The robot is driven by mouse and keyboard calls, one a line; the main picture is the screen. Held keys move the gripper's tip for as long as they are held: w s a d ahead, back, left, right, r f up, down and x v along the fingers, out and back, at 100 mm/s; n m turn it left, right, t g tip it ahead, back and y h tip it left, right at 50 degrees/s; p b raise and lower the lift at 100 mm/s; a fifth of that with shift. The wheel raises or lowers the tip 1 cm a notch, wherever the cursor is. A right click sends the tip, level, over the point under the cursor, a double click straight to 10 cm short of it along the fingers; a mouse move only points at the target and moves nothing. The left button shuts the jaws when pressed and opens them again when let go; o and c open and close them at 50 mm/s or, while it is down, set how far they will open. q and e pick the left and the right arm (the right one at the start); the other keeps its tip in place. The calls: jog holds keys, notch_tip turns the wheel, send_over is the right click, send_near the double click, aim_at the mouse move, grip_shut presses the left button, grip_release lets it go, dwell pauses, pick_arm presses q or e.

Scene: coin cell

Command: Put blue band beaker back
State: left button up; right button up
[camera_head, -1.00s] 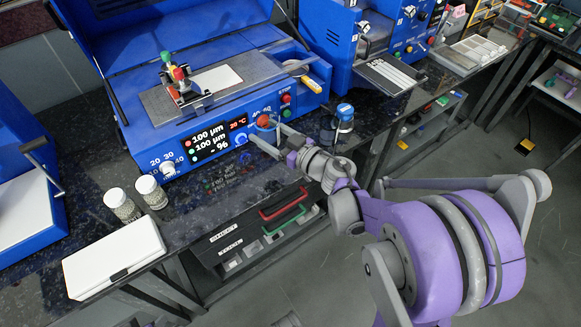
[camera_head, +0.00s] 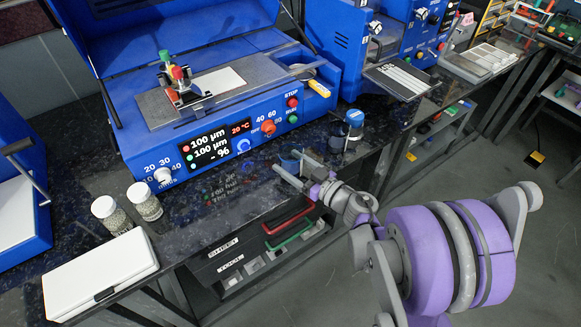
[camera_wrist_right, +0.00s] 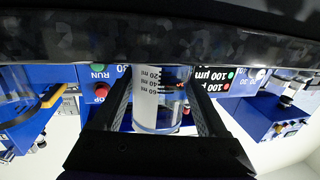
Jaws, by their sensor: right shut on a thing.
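My right gripper (camera_head: 288,166) is shut on a small clear beaker (camera_head: 290,160) with a blue band, held near the bench's front edge, in front of the blue coating machine. In the right wrist view the beaker (camera_wrist_right: 160,95) is between the two fingers (camera_wrist_right: 160,112), its ml marks showing upside down. A bluish rim shows at its lower edge in that picture. Whether its base touches the bench cannot be told. A second blue-topped glass vessel (camera_head: 354,118) stands on the bench to the right of the gripper. My left gripper is not in view.
The blue coating machine (camera_head: 165,155) with knobs and display stands behind the gripper. Two jars (camera_head: 145,200) and a white case (camera_head: 100,275) are on the left of the bench. Dark bench top (camera_head: 225,225) is clear between the jars and the gripper.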

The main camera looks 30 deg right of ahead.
jog(key=shift+f, duration=0.4)
jog(key=shift+f, duration=0.15)
jog(key=o, duration=1.4)
jog(key=shift+c, duration=0.2)
